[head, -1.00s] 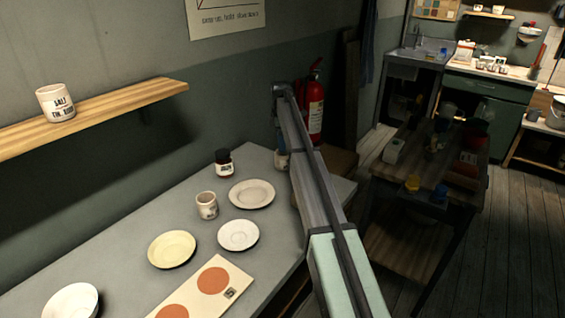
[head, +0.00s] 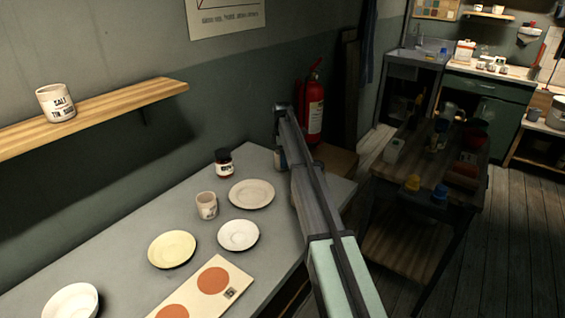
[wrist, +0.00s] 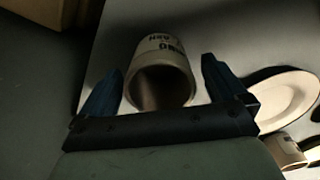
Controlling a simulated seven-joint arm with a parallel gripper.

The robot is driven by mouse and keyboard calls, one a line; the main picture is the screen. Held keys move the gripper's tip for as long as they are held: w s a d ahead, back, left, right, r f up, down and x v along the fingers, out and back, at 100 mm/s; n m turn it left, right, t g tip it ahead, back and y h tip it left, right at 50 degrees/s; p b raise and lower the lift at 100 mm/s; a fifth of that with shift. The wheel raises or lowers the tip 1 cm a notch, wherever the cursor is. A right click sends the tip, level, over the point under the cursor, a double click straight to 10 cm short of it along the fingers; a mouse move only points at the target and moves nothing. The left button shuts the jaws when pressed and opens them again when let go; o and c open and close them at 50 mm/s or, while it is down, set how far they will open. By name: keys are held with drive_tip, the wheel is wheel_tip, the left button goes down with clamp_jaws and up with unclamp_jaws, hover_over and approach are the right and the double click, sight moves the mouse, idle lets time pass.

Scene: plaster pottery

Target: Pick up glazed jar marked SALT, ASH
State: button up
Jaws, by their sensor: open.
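A pale cylindrical jar (wrist: 160,62) with dark lettering lies between the fingers in the wrist view, its dark round mouth facing the camera.
On the grey table (head: 130,240) stand a dark labelled jar (head: 224,163), a small cup (head: 206,205), a beige plate (head: 251,193), a white saucer (head: 238,235), a yellow plate (head: 172,250) and a board with orange discs (head: 212,280). A fire extinguisher (head: 313,112) stands behind my arm.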

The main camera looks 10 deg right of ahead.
drive_tip(key=c, duration=1.2)
drive_tip(key=shift+r, duration=0.1)
